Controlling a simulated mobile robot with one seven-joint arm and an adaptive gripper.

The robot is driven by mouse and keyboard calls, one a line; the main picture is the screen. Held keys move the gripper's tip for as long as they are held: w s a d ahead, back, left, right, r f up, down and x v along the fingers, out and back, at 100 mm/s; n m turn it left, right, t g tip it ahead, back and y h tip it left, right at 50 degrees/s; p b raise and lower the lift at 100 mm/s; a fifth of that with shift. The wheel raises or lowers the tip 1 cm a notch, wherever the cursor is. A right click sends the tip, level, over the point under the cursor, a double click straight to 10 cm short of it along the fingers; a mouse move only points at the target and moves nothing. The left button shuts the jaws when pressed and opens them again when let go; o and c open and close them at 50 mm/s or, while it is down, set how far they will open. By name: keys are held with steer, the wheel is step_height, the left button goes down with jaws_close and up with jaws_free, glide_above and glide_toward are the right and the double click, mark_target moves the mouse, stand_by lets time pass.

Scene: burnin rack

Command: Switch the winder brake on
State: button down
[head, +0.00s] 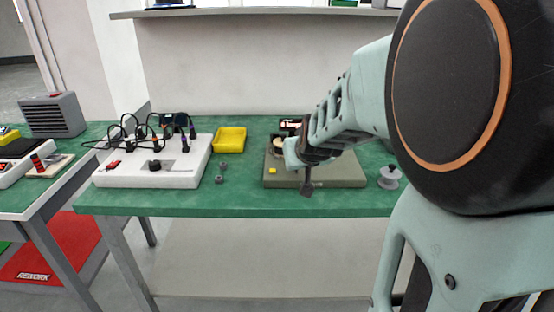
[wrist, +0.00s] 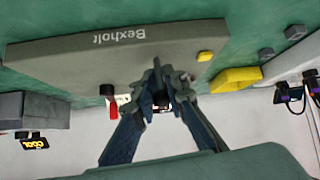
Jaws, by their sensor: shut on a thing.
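The winder (head: 340,178), a flat olive-grey unit, sits on the green bench. Its base (wrist: 60,65), lettered Bexholt, is upside down in the wrist view. A red-tipped lever (wrist: 113,110) shows beside my left finger in the wrist view, apart from it; I cannot tell its setting. My gripper (wrist: 158,72) is over the winder, its fingers closed together around a small dark part (wrist: 160,98), mostly hidden by them.
A yellow tray (head: 229,140) and small grey knobs (head: 220,174) lie left of the winder. A white panel (head: 145,176) with black cables stands farther left. Green bench (head: 230,202) is clear along the front.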

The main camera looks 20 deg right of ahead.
steer(key=shift+r, duration=0.1)
stand_by(0.3)
steer(key=c, duration=2)
jaws_free()
steer(key=shift+o, duration=0.2)
steer(key=shift+p, duration=0.3)
